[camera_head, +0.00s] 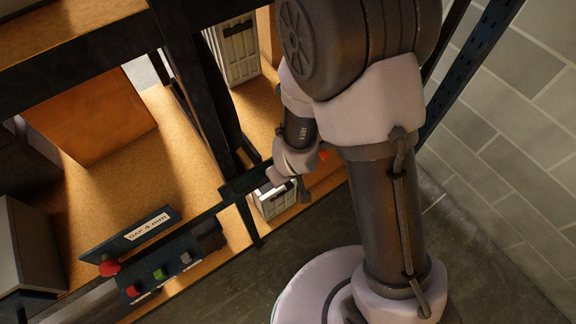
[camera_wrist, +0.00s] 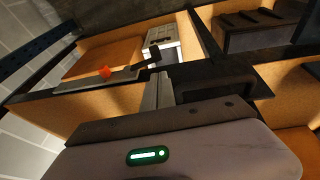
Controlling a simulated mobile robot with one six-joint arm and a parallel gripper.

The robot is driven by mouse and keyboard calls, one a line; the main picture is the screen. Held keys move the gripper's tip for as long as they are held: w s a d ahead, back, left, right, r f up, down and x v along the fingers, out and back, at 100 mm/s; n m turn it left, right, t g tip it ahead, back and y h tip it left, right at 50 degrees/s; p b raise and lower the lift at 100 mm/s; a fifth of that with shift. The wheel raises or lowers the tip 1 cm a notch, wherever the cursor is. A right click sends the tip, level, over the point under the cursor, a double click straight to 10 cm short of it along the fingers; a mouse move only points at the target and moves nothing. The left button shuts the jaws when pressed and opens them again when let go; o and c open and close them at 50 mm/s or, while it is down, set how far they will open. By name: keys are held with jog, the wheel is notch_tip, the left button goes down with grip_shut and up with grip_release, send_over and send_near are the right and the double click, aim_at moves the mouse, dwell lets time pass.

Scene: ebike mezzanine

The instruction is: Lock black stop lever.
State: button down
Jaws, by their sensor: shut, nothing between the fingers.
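A panel labelled "GAP 4 mm" (camera_head: 150,226), a red knob (camera_head: 109,267) and a button box (camera_head: 160,272) are at the lower left. A pale slotted box (camera_head: 270,203) stands beside my gripper. Dark uprights (camera_head: 200,90) frame the shelf; a block wall (camera_head: 510,130) is at right.

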aim_at(289, 184)
jog(key=b+x, duration=0.2)
jog(key=x, duration=0.2)
jog(key=b+x, duration=0.3)
jog(key=x, duration=0.2)
jog(key=d+b+x, duration=0.1)
jog(key=b+x, duration=0.1)
jog(key=x, duration=0.2)
jog(key=shift+d+f, duration=0.1)
jog(key=shift+f, duration=0.4)
jog(key=shift+s, duration=0.1)
